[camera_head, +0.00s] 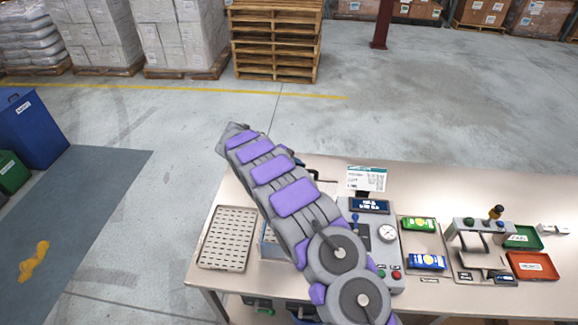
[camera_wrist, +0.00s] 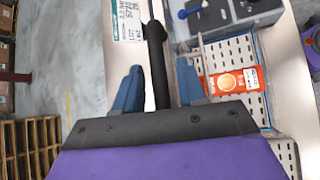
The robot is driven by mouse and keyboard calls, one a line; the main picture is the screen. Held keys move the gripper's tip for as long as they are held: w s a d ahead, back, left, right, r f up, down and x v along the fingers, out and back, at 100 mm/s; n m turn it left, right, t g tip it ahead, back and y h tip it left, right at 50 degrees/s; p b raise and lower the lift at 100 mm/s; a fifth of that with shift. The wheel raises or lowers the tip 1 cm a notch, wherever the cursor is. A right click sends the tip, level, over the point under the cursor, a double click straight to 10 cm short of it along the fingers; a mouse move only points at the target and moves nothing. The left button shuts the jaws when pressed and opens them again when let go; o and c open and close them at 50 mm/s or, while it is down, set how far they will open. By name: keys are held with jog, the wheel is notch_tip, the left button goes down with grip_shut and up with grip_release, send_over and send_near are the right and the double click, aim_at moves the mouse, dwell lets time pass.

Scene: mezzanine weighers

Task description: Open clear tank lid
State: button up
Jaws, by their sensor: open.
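The clear tank (camera_head: 265,246) stands on the steel bench, mostly hidden behind my arm in the head view. In the wrist view its see-through wall (camera_wrist: 199,48) shows at the right, with an orange packet (camera_wrist: 230,83) on a perforated floor inside. A black bar-like handle (camera_wrist: 157,50) runs between the two blue fingers of my gripper (camera_wrist: 157,82). The gripper is open around it, with visible gaps at both sides. Whether this handle belongs to the lid is hard to tell. The lid looks down, but its edge is unclear.
A perforated tray (camera_head: 228,238) lies left of the tank. A grey panel with a gauge (camera_head: 387,233) and a sign (camera_head: 366,179) stand at the right. Green (camera_head: 418,224) and blue packets (camera_head: 428,262) lie farther right.

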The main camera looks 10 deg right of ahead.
jog(key=p+v, duration=0.2)
jog(key=v, duration=1.5)
jog(key=shift+a+p, duration=0.25)
jog(key=shift+p, duration=0.1)
jog(key=shift+w, duration=0.1)
jog(key=s+d+m+y+b, duration=0.2)
jog(key=s+d+b, duration=0.25)
jog(key=s, duration=0.25)
jog(key=s+d+m+g+y+b, duration=0.1)
jog(key=s+d+m+b, duration=0.15)
jog(key=s+b, duration=0.35)
jog(key=s+d+m+y+b, duration=0.1)
jog(key=s+d+y+b, duration=0.1)
jog(key=s+d+b, duration=0.45)
jog(key=s+a+f+m+y+b, duration=0.1)
jog(key=s+f, duration=0.4)
jog(key=s, duration=0.6)
jog(key=s+a+f+m+y+b, duration=0.1)
jog(key=s+f+m+b, duration=0.3)
jog(key=s, duration=0.7)
jog(key=s+a+f+m+y+b, duration=0.1)
jog(key=s+f+m+y+b, duration=0.1)
jog(key=s+f, duration=0.4)
jog(key=s+b, duration=0.1)
jog(key=s, duration=0.4)
jog(key=shift+f+g+y, duration=0.3)
jog(key=shift+g, duration=0.1)
